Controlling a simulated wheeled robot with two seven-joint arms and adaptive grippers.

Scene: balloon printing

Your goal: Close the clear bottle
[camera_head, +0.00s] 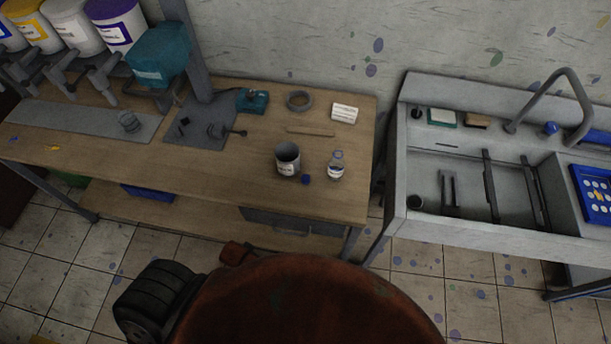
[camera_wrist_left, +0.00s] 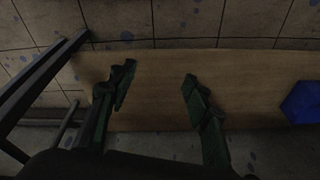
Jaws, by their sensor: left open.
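The clear bottle (camera_head: 335,166) stands upright near the right end of the workbench, with a white label. Its neck looks uncovered, though it is small in the picture. A small blue cap (camera_head: 306,179) lies on the bench just left of the bottle, apart from it. My left gripper (camera_wrist_left: 157,76) is open and empty over a wooden surface in the left wrist view. Neither the bottle nor my grippers can be made out together in one view. My right gripper is not in view.
A grey labelled can (camera_head: 288,160) stands left of the cap. A tape ring (camera_head: 299,101), wooden stick (camera_head: 310,131) and white label block (camera_head: 344,113) lie behind. A sink unit (camera_head: 470,220) stands right. A blue shape (camera_wrist_left: 302,103) is at the wrist view's right edge.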

